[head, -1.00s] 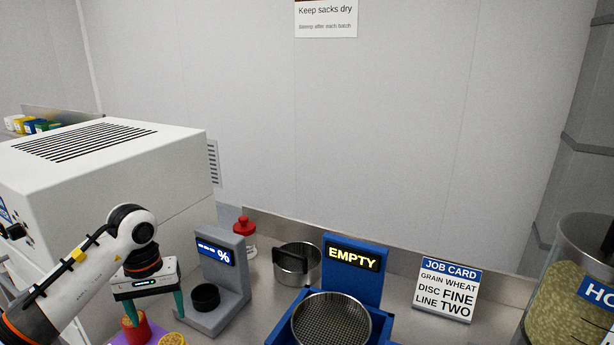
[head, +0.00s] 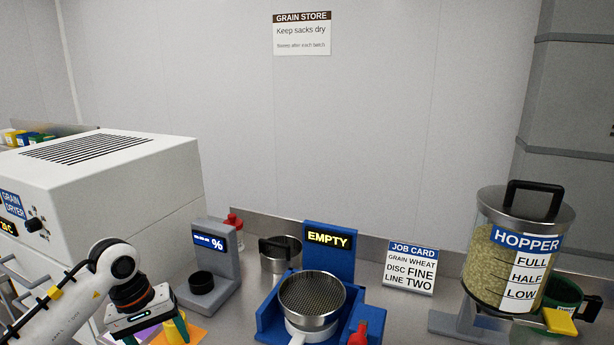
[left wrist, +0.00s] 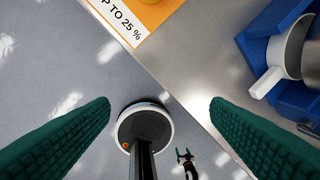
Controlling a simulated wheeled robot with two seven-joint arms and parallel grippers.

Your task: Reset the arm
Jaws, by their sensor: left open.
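My left gripper (head: 155,335) is at the lower left of the head view, above the near part of the bench, partly covering the sample mats. Its two green fingers are spread wide in the left wrist view (left wrist: 160,103), with nothing between them. Below them are the grey floor and the bench edge. In the head view a yellow pot (head: 178,331) shows beside the gripper on an orange mat (head: 199,336). That orange mat also lies at the top of the left wrist view (left wrist: 125,22). My right gripper is not recognisable in either view.
A grain dryer (head: 110,190) stands left. A moisture meter (head: 222,245), blue stand (head: 330,243) reading EMPTY with a sieve (head: 312,290), red-handled object (head: 358,335), job card (head: 408,272) and hopper (head: 515,260) line the bench. A small dark, teal-tipped shape (left wrist: 186,160) is unclear.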

